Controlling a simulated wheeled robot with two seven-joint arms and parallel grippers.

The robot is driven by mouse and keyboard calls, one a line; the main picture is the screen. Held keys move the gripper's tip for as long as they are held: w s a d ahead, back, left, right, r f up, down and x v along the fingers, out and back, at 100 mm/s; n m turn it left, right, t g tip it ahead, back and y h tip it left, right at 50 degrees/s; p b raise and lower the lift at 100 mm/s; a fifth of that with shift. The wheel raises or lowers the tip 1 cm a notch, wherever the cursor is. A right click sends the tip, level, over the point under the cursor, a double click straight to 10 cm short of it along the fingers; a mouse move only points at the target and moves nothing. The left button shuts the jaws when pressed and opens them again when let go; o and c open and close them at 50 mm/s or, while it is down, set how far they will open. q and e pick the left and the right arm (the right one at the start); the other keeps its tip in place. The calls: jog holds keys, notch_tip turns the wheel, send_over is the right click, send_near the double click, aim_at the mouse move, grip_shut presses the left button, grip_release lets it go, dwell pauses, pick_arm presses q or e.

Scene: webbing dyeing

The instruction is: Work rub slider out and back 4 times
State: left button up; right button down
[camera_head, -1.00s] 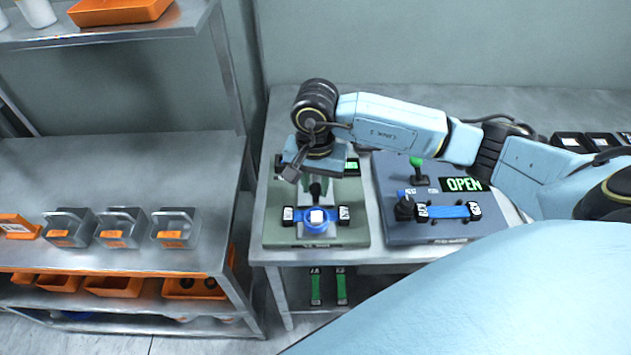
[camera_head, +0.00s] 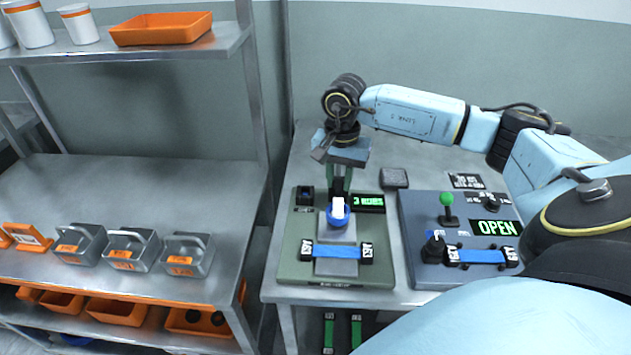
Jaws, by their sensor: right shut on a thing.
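The rub slider, a blue round base with a white block (camera_head: 338,209), sits on the grey track of the green rub rig (camera_head: 289,270). It is at the far part of the track, behind the blue webbing strip (camera_head: 335,252) clamped across the near part. My right gripper (camera_head: 339,188) points down and is shut on the slider's upper part, which its fingers partly hide. A small display (camera_head: 369,202) on the rig shows green text starting with 3. My left gripper is out of view.
To the right, a blue-grey rig (camera_head: 420,275) holds another blue strip (camera_head: 476,256), a green-knobbed lever (camera_head: 447,205) and a display (camera_head: 494,228) reading OPEN. A small dark pad (camera_head: 394,178) lies behind. A shelf with grey caddies (camera_head: 132,250) stands left.

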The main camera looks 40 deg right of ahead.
jog(key=shift+w+d+r, duration=0.1)
jog(key=shift+w+d, duration=0.05)
jog(key=shift+d, duration=0.05)
jog(key=c, duration=1.2)
grip_release()
notch_tip(320, 180, up, 13)
jog(key=shift+r+p, duration=0.15)
jog(key=shift+p, duration=0.15)
